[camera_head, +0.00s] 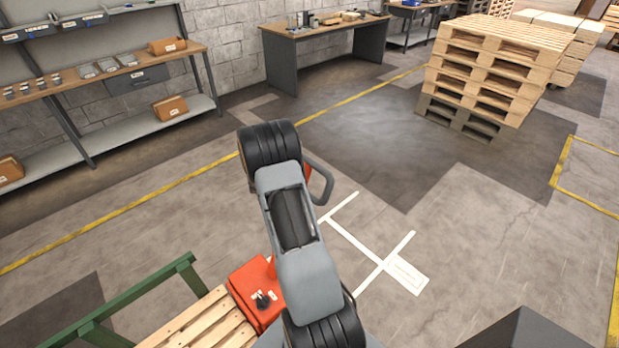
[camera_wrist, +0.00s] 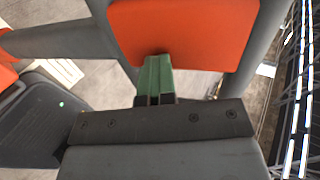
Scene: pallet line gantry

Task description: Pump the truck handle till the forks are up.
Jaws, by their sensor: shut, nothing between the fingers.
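The pallet truck's orange body (camera_head: 250,284) shows at the lower middle of the head view, partly behind my arm. Its grey handle loop (camera_head: 323,184) sticks out to the right of my arm, with a bit of red beside it. In the wrist view the handle's orange panel (camera_wrist: 185,32) and grey frame (camera_wrist: 268,40) fill the top. My gripper (camera_wrist: 156,62) is shut and empty, its green fingers in front of the panel's lower edge. I cannot tell whether they touch it. The head view hides my gripper, and the forks are not visible.
A wooden pallet (camera_head: 205,325) lies beside the truck body, near a green rail (camera_head: 130,296). White floor markings (camera_head: 355,243) lie right of my arm. A pallet stack (camera_head: 490,75) stands at the back right. Shelving (camera_head: 100,75) and a workbench (camera_head: 325,35) line the wall. The middle floor is clear.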

